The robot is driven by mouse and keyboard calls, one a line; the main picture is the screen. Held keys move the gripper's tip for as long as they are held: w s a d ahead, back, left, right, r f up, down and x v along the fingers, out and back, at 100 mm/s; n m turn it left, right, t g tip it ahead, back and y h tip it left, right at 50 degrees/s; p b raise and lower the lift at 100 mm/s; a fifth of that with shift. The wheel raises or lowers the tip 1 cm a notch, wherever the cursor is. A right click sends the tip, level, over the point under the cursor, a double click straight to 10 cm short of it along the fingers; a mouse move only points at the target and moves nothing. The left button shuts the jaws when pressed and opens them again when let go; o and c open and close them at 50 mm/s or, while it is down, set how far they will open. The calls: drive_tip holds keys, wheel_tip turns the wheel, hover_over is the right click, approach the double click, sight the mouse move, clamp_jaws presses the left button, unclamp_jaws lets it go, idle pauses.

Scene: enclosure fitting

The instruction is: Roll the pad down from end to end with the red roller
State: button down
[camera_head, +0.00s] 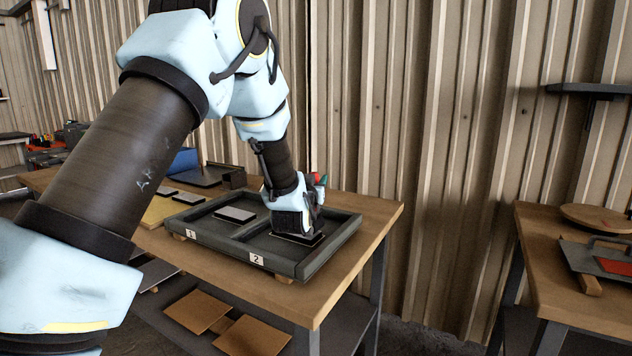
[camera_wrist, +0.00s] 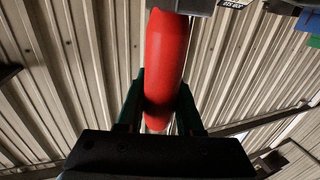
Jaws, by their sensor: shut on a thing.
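The red roller (camera_wrist: 168,60) fills the middle of the wrist view, its red part lying between my two dark fingers. My gripper (camera_wrist: 160,102) is shut on it. In the head view my gripper (camera_head: 312,226) is low over the compartment marked 2 of a dark grey tray (camera_head: 205,245). A flat pad (camera_head: 299,239) lies under it, mostly hidden by my gripper. Whether the roller touches the pad is hidden. Another flat pad (camera_head: 234,214) lies in the compartment marked 1, clear of my gripper.
The tray stands on a wooden workbench (camera_head: 335,275) with a raised rim and a divider. Small pads (camera_head: 186,198) and a blue item (camera_head: 184,160) lie behind it to the left. A second bench (camera_head: 560,290) stands right, across a gap. A corrugated wall is close behind.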

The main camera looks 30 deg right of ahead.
drive_tip(key=shift+f+b, duration=0.5)
drive_tip(key=shift+b, duration=0.05)
